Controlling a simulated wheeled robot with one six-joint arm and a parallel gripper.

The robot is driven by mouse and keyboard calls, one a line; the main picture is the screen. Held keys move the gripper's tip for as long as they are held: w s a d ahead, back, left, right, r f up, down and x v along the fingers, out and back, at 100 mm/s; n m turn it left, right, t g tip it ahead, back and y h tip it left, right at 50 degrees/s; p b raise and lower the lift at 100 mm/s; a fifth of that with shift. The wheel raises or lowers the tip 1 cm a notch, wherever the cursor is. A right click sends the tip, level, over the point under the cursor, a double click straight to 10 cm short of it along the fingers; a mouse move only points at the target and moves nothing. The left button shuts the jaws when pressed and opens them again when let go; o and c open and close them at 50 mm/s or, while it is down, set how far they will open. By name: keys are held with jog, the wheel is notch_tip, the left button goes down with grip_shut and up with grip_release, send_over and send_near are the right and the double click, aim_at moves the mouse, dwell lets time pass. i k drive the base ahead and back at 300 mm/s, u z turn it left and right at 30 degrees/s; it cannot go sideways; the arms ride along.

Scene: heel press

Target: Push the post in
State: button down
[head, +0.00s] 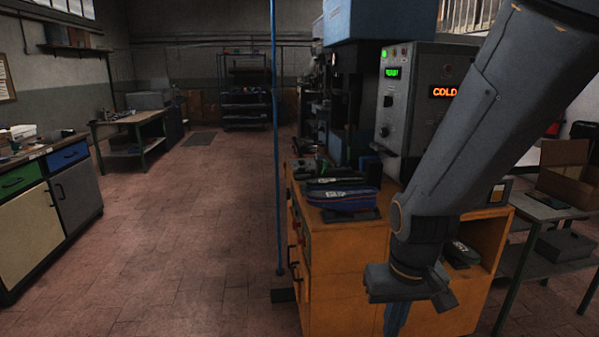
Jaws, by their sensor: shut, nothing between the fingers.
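A thin blue upright post (275,150) runs from the top edge of the head view down to near the floor, just left of the orange cabinet. Its lower end is by a small dark block (284,295). I cannot tell whether this is the task's post; no other clear post shows. My gripper (396,318) points down at the bottom edge, in front of the orange cabinet and right of the blue post. It is shut and empty, and its tips are cut off by the picture's edge. My arm covers part of the machine and cabinet.
The orange cabinet (340,262) carries a blue-topped press (375,22), a control box (398,118) reading "COLD", and shoe-like items (343,194). A green-framed table (560,212) with a box stands right. Workbenches (60,185) line the left. The tiled floor between is clear.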

aim_at(346, 170)
jog(key=u, duration=0.6)
jog(key=i, duration=0.55)
jog(key=u, duration=0.6)
jog(key=i, duration=0.65)
jog(key=z, duration=0.8)
jog(key=i, duration=0.45)
jog(key=z, duration=0.55)
